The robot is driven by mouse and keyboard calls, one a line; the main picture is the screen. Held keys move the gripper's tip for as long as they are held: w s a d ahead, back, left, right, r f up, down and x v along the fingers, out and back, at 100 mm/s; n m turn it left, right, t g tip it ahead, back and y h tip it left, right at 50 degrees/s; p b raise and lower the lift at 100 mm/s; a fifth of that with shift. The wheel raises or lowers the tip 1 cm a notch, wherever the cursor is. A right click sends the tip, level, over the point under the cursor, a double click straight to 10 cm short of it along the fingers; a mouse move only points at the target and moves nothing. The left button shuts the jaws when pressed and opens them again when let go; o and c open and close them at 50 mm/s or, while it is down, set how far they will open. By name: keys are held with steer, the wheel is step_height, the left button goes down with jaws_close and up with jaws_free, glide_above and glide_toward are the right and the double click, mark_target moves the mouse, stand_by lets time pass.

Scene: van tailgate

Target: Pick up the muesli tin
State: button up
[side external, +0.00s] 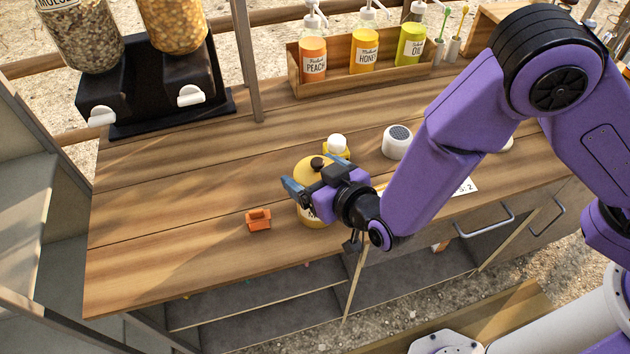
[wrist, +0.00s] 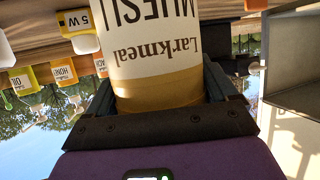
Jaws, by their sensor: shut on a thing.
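The muesli tin is a yellow cylinder with a white label; it stands on the wooden counter in the side external view (side external: 312,220), partly hidden behind my gripper. Its yellow lid with a dark knob shows above the jaws. In the wrist view the tin (wrist: 155,60) fills the space between the fingers, upside down, with "Larkmeal" and "MUESLI" readable. My gripper (side external: 312,192) is shut on the tin from the side. Its fingers (wrist: 162,95) flank the tin in the wrist view. I cannot tell whether the tin's base touches the counter.
A small orange holder (side external: 258,220) lies just left of the tin. A white-capped yellow bottle (side external: 337,147) stands close behind it, and a white shaker (side external: 397,142) to the right. A wooden rack (side external: 378,82) of pump bottles and a black dispenser (side external: 170,105) stand at the back.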

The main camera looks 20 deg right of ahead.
steer(key=shift+r, duration=0.8)
steer(key=s+d+r, duration=0.9)
steer(key=d+r, duration=0.1)
steer(key=r, duration=0.1)
steer(key=shift+s+r, duration=0.2)
steer(key=shift+s, duration=0.2)
